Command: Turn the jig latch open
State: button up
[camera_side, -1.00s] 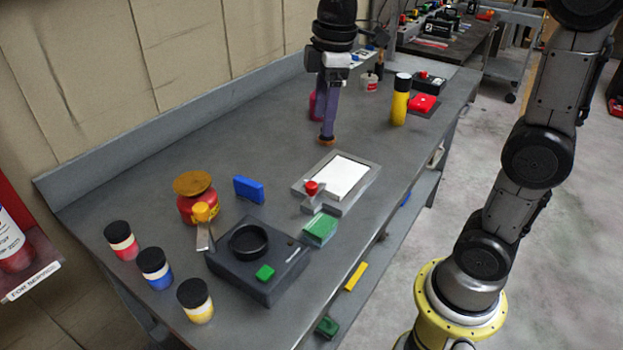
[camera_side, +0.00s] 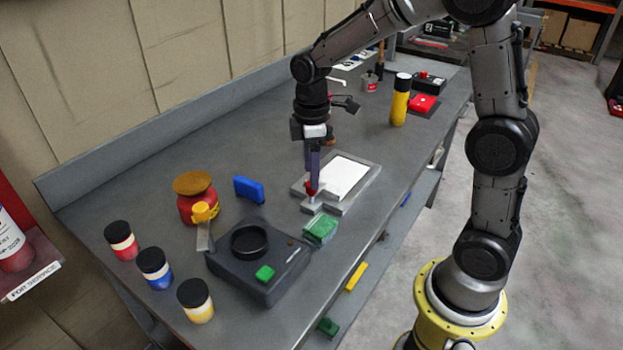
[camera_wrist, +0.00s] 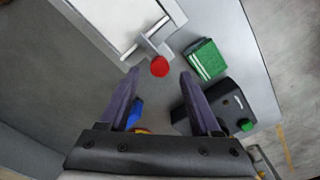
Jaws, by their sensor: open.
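The jig (camera_side: 368,186) is a grey metal frame around a white plate on the bench. Its latch (camera_side: 311,203) is a grey block with a red knob at the near left corner. In the wrist view the red knob (camera_wrist: 160,67) lies just beyond and between my fingertips, with the white plate (camera_wrist: 105,18) beyond it. My gripper (camera_side: 312,186) points down over the latch, fingers spread on either side of the knob in the side view. In the wrist view my gripper (camera_wrist: 160,82) is open and empty. Whether a finger touches the knob I cannot tell.
A green block (camera_side: 320,229) stands close beside the latch. A blue block (camera_side: 249,189), red jar (camera_side: 197,208) and several paint jars stand left. The bench's right edge is close.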

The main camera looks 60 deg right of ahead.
jog(key=shift+f, duration=1.5)
grip_shut()
